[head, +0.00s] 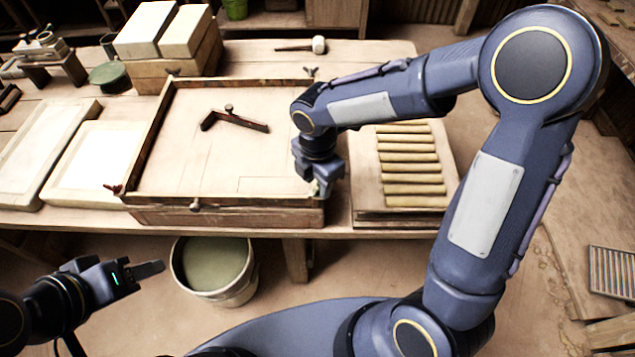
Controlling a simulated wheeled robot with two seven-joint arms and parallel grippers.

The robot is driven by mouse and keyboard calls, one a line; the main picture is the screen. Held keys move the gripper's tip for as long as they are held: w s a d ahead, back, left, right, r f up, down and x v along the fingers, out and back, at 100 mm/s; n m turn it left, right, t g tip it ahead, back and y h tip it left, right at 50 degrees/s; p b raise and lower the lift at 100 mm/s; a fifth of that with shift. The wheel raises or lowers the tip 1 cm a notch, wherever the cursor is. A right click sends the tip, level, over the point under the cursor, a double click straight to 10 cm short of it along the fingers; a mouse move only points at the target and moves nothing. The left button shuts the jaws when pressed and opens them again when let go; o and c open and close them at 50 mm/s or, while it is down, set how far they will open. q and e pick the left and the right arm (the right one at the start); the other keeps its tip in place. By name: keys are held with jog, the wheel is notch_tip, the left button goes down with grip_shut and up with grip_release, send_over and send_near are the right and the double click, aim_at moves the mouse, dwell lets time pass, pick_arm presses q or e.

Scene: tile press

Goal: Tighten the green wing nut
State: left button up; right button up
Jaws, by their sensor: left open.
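The tile press is a shallow wooden frame (160,216) on the workbench. My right gripper (322,188) points down at its front right corner. A small pale green bit (315,187) shows at the fingertips; it may be the green wing nut, but the fingers mostly hide it. I cannot tell whether the fingers are closed on it. A red wing nut (114,188) sits at the front left corner. My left gripper (150,269) is open and empty, low in front of the bench.
A dark angled tool (234,119) lies inside the frame. A board with several yellowish strips (410,156) lies right of the press, near my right arm. Pale slabs (92,158) lie on the left. A bucket (214,270) stands on the floor below the front edge.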

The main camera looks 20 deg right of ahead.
jog(key=shift+f, duration=0.6)
